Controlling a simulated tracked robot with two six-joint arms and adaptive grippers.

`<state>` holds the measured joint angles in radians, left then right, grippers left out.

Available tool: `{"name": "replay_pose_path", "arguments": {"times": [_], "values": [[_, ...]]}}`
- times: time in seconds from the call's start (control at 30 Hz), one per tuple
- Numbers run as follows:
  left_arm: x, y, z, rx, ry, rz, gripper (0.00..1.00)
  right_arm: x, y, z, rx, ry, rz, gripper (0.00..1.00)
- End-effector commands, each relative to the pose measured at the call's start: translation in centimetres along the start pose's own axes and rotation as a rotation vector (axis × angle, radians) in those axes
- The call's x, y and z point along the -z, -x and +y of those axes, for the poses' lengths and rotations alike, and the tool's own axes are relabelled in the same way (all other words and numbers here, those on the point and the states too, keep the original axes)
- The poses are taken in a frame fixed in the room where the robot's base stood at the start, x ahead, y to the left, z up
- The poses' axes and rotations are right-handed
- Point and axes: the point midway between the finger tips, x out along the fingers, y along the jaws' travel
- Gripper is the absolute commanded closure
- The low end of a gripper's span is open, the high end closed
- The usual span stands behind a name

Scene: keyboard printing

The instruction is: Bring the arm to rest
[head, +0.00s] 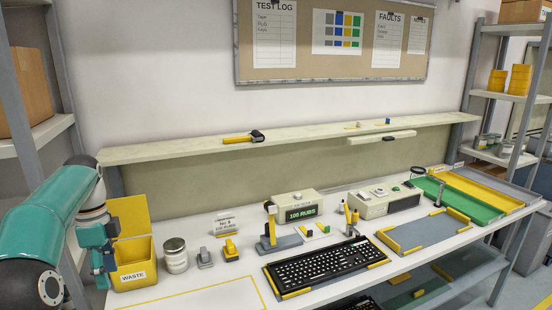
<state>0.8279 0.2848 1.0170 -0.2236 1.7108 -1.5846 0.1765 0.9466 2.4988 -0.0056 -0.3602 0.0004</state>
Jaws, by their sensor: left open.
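My left arm comes in from the left, teal and white. My left gripper (104,262) points down beside the yellow waste bin (133,272) at the left end of the white workbench. Its fingers are open, and I see nothing held between them. The gripper overlaps the bin's left edge in the picture; I cannot tell whether they touch. My right gripper is not in view.
A black keyboard (325,266) lies between yellow stops at the front middle. A box reading "100 RUBS" (300,212) stands behind it. The yellow-outlined bench area (205,295) is clear.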

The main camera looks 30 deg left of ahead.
Motion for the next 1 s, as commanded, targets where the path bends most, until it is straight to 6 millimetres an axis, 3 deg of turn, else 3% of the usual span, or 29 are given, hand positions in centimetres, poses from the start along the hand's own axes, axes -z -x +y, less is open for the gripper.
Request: {"name": "replay_pose_path", "arguments": {"times": [0.27, 0.57, 0.77, 0.87, 1.0], "values": [[2.9, -4.4, -2.1, 0.001, 0.034, 0.019, 0.48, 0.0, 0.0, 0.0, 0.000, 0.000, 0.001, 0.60], [8.7, -11.5, -3.9, 0.003, 0.093, 0.056, 0.48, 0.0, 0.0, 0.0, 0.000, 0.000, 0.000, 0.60], [16.1, -20.1, -3.1, -0.016, 0.176, 0.105, 0.48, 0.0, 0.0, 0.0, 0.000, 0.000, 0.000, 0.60], [20.6, -25.1, -1.2, -0.032, 0.242, 0.137, 0.48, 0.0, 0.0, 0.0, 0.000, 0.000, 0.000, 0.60], [26.0, -31.7, 3.3, -0.066, 0.349, 0.175, 0.48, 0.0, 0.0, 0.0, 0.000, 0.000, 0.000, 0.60]]}}
